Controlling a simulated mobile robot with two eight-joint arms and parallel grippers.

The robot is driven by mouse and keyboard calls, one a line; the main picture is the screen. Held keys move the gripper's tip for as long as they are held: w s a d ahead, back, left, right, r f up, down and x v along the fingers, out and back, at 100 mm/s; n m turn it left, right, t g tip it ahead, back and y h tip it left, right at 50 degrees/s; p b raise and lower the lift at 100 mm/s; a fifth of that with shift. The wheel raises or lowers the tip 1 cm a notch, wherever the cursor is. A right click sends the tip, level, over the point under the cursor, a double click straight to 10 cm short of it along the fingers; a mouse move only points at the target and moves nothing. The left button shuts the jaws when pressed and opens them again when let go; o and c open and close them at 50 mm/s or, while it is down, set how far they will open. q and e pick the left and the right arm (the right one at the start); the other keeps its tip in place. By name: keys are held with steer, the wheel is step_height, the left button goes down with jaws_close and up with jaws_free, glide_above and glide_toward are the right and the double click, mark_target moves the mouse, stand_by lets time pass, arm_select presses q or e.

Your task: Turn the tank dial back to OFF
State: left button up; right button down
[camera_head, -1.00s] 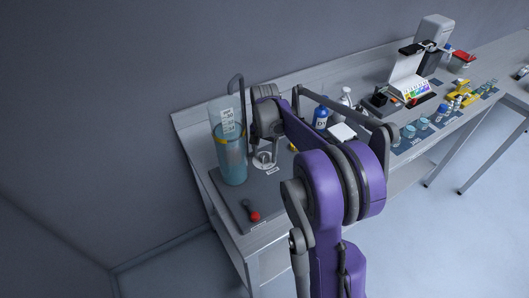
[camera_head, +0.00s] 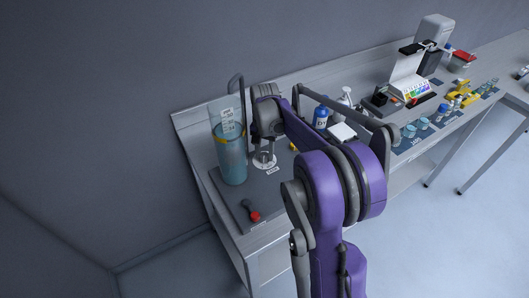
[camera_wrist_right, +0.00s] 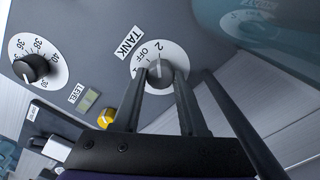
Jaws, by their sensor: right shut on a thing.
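The tank dial (camera_wrist_right: 160,74) is a dark knob on a white round plate with the label TANK beside it. My right gripper (camera_wrist_right: 164,82) is shut on this knob, one finger on each side. In the head view, the dial's white plate (camera_head: 264,161) lies below my right gripper (camera_head: 262,148), beside the clear tank (camera_head: 231,155) with blue liquid. My left gripper is not in view.
Left of the dial in the wrist view are a numbered dial (camera_wrist_right: 35,68), a level display (camera_wrist_right: 88,99) and a yellow knob (camera_wrist_right: 106,116). A red-ended part (camera_head: 254,216) lies near the panel's front.

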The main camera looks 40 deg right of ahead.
mark_target(264, 155)
steer(key=n+b, duration=0.1)
steer(key=n, duration=0.2)
steer(key=shift+n, duration=0.4)
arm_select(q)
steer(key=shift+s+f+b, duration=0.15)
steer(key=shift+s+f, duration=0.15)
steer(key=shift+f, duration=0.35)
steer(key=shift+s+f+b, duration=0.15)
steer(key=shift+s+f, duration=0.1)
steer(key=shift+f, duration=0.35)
arm_select(e)
steer(key=n, duration=0.4)
steer(key=shift+n, duration=0.3)
steer(key=shift+c, duration=2.2)
jaws_free()
steer(key=shift+r, duration=0.1)
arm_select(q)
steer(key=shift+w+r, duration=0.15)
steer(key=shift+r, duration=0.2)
arm_select(e)
step_height(264, 155, up, 11)
